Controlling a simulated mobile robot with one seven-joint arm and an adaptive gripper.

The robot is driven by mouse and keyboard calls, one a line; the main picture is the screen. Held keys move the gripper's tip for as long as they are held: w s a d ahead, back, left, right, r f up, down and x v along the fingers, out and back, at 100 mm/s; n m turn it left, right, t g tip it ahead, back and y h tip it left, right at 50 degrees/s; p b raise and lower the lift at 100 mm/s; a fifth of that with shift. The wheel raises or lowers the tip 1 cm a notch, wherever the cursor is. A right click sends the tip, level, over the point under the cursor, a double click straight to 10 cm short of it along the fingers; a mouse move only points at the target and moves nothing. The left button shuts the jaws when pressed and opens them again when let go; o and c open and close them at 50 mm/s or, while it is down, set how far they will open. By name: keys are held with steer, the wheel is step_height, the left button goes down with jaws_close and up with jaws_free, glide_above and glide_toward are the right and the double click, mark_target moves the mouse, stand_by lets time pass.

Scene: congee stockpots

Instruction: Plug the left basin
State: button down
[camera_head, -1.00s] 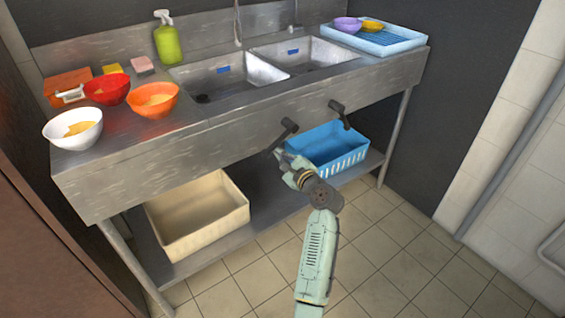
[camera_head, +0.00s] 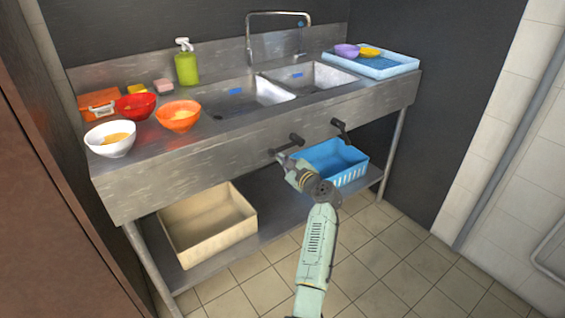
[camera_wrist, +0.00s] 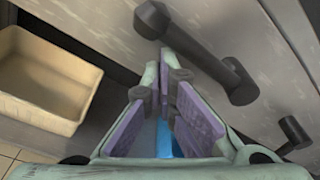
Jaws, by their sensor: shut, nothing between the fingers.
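The left basin (camera_head: 268,91) is a steel sink bowl; its drain is hidden in the head view. A dark left lever (camera_head: 287,145) sticks out of the sink's front panel and slants down to the left. In the wrist view this lever (camera_wrist: 195,50) crosses just beyond the fingertips. My gripper (camera_head: 281,157) is just below and in front of the left lever. In the wrist view my gripper (camera_wrist: 171,95) has purple-padded fingers, shut with nothing held. I cannot tell whether it touches the lever. A second, right lever (camera_head: 340,128) also shows in the wrist view (camera_wrist: 293,134).
A blue basket (camera_head: 334,162) and a cream bin (camera_head: 208,225) stand on the lower shelf (camera_head: 275,210). Bowls, sponges, an orange box and a green spray bottle (camera_head: 186,67) are on the counter's left. A blue tray (camera_head: 372,65) is on its right. The floor in front is clear.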

steer(key=shift+r, duration=0.1)
stand_by(0.6)
step_height(320, 180, down, 4)
steer(key=b, duration=0.2)
steer(key=b+v, duration=0.1)
steer(key=v, duration=0.8)
steer(key=shift+d+r+b, duration=0.2)
steer(key=shift+d+b, duration=0.1)
steer(key=shift+d, duration=0.1)
steer(key=shift+w, duration=0.15)
